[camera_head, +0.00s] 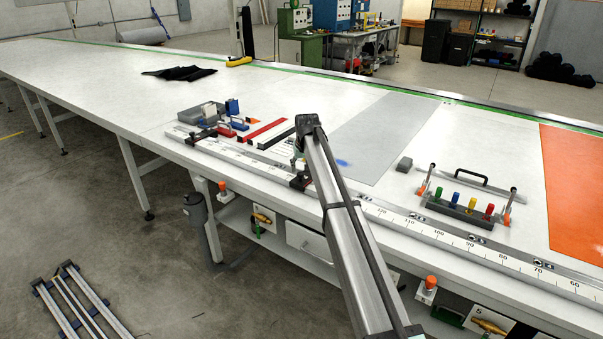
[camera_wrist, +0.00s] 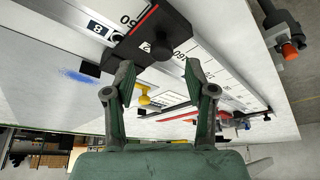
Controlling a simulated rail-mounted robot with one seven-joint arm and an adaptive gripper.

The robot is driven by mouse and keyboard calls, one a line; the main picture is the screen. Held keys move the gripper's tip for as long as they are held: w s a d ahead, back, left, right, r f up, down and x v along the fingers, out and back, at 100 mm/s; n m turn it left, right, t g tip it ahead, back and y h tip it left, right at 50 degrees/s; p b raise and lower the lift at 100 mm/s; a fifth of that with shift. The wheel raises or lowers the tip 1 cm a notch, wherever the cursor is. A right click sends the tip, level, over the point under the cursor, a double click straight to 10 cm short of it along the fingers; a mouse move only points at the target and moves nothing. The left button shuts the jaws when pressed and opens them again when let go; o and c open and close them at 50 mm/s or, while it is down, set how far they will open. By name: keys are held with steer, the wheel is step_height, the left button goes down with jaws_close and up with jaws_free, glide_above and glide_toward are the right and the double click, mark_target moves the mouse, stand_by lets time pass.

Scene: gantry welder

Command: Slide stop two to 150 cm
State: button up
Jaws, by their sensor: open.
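In the head view, a dark stop (camera_head: 299,182) sits on the scale rail (camera_head: 450,237) below the end of my arm, partly hidden. Printed numbers near the stop in the wrist view are partly covered.
Another dark stop (camera_head: 200,136) sits farther left on the rail. Red and black bars (camera_head: 265,132) and blue clamps (camera_head: 234,108) lie behind it. An orange button (camera_wrist: 290,50) hangs at the table edge.

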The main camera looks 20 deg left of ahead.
steer(key=v, duration=0.6)
steer(key=shift+s+r, duration=0.1)
